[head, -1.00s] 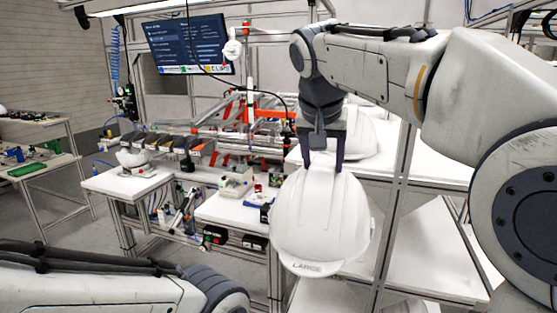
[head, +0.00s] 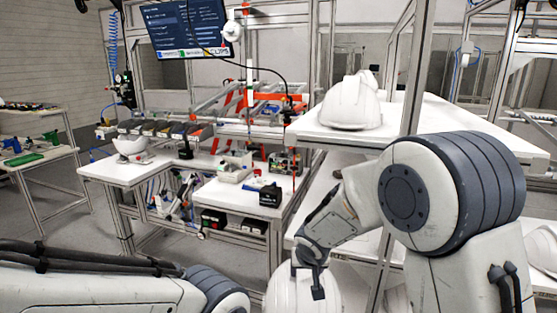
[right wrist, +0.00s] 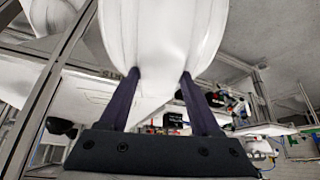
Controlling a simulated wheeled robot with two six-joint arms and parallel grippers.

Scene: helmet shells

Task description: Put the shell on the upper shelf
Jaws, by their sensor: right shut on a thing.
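A white helmet shell (head: 285,291) hangs low at the bottom edge of the head view, partly cut off. My right gripper (head: 316,288) is shut on it. In the right wrist view both dark fingers (right wrist: 160,74) meet the white shell (right wrist: 165,35). The held shell is below the level of the upper shelf (head: 440,122) and in front of the rack. Another white shell (head: 350,104) sits on the upper shelf near its left front corner, with part of a further one behind it. My left gripper is out of view; only its arm shows at lower left.
A metal post (head: 412,70) rises at the shelf's front edge. The upper shelf right of the post looks clear. A lower shelf (head: 345,180) lies under it. A workbench (head: 225,195) with small parts stands to the left.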

